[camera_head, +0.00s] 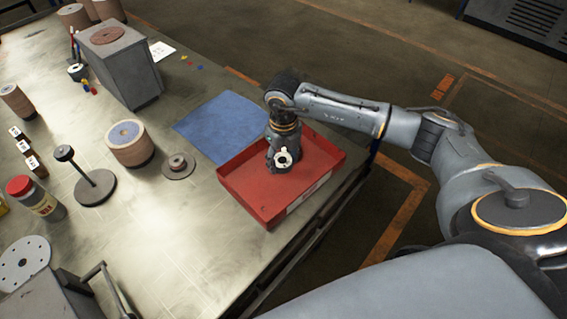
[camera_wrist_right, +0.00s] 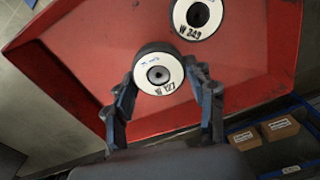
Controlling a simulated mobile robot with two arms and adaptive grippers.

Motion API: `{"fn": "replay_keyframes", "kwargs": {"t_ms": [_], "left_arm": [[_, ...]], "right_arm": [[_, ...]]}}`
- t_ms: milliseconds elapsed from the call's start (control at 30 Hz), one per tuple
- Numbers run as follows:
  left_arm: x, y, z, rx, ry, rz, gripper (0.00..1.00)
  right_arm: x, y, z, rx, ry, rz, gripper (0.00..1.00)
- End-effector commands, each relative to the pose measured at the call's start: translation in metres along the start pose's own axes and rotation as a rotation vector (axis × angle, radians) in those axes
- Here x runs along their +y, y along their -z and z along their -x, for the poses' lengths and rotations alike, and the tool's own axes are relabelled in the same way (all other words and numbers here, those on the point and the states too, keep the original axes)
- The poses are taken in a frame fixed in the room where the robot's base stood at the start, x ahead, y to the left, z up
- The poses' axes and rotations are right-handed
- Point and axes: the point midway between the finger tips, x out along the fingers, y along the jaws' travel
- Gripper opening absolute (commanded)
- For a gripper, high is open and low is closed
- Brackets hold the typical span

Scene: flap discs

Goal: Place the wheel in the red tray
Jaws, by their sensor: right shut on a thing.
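My right gripper (camera_head: 276,152) points down inside the red tray (camera_head: 248,196) at the table's right edge. In the right wrist view my right gripper (camera_wrist_right: 166,90) is shut on a dark wheel with a white label (camera_wrist_right: 158,73), one finger on each side. Another white-labelled wheel, marked W 349 (camera_wrist_right: 198,14), lies on the tray floor beside it. The tray also shows in the wrist view (camera_wrist_right: 95,50). In the head view one white-faced wheel (camera_head: 284,160) shows at the gripper; I cannot tell which one. Whether the held wheel touches the tray floor is unclear. My left gripper is out of view.
A blue mat (camera_head: 218,125) lies beside the tray. To the left stand a stack of discs (camera_head: 130,146), a small flanged disc (camera_head: 179,166), a post on a round base (camera_head: 95,186) and a grey box (camera_head: 122,72). Blue bins with small boxes (camera_wrist_right: 279,128) show beyond the tray.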

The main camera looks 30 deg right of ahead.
Motion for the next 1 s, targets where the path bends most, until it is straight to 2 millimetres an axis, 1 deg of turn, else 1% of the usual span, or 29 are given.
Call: {"fn": "replay_keyframes", "kwargs": {"t_ms": [33,100,200,300,467,600,633,667,700,733,1000], "left_arm": [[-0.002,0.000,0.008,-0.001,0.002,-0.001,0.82],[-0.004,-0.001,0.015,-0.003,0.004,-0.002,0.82],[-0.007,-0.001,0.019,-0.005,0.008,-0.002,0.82],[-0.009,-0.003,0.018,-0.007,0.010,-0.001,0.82],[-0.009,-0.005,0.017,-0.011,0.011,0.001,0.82],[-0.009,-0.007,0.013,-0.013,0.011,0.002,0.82],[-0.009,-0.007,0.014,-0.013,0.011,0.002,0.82],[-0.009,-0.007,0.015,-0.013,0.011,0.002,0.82],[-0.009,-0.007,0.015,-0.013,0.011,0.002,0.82],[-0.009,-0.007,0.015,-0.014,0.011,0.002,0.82],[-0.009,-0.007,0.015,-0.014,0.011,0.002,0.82]], "right_arm": [[-0.001,0.000,-0.005,0.006,-0.001,-0.002,0.20],[0.000,0.001,-0.015,0.006,0.000,-0.001,0.20],[0.000,0.000,-0.026,0.004,-0.001,-0.002,0.20],[0.000,0.000,-0.031,0.001,0.000,0.000,0.20],[0.000,0.000,-0.031,0.001,0.000,0.000,0.20],[0.000,0.000,-0.036,0.001,0.000,-0.001,0.20],[0.000,0.000,-0.035,0.001,0.000,-0.001,0.59],[0.000,0.000,-0.034,0.001,0.000,-0.001,0.65],[0.000,0.000,-0.034,0.002,0.000,-0.001,0.73],[0.000,0.000,-0.034,0.002,0.000,-0.001,0.78],[0.000,0.000,-0.034,0.002,0.000,-0.001,0.78]]}}
